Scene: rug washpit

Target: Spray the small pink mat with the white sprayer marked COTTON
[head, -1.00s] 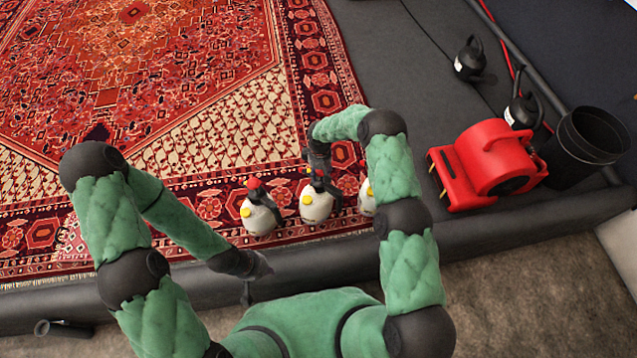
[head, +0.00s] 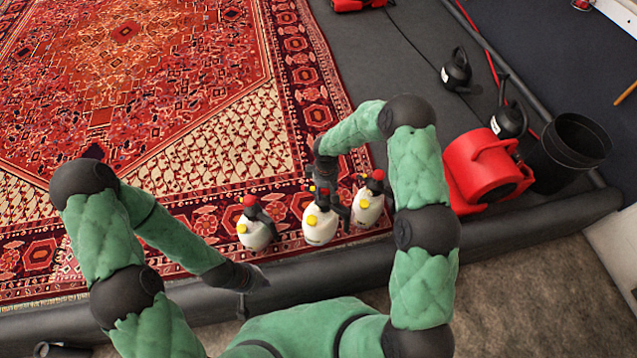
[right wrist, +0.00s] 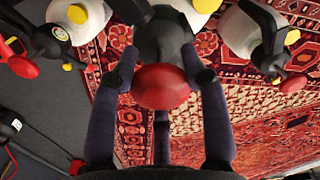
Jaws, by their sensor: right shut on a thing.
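Three white sprayers with black heads, red caps and yellow knobs stand in a row at the near edge of the rug: the left sprayer (head: 254,236), the middle sprayer (head: 318,230) and the right sprayer (head: 366,210). Their markings are too small to read. My right gripper (head: 322,190) is shut on the middle sprayer's head. In the right wrist view the fingers flank its black head and red cap (right wrist: 163,87). I cannot tell if the sprayer is off the rug. My left gripper (head: 252,280) hangs over the near edge; its fingers are unclear. No small pink mat is recognisable.
A large red patterned rug (head: 130,80) fills the left. A thick black border roll (head: 500,235) runs along the near side. On the right are a red blower (head: 485,170), a black bucket (head: 570,150) and two black labelled containers (head: 456,70) (head: 509,120).

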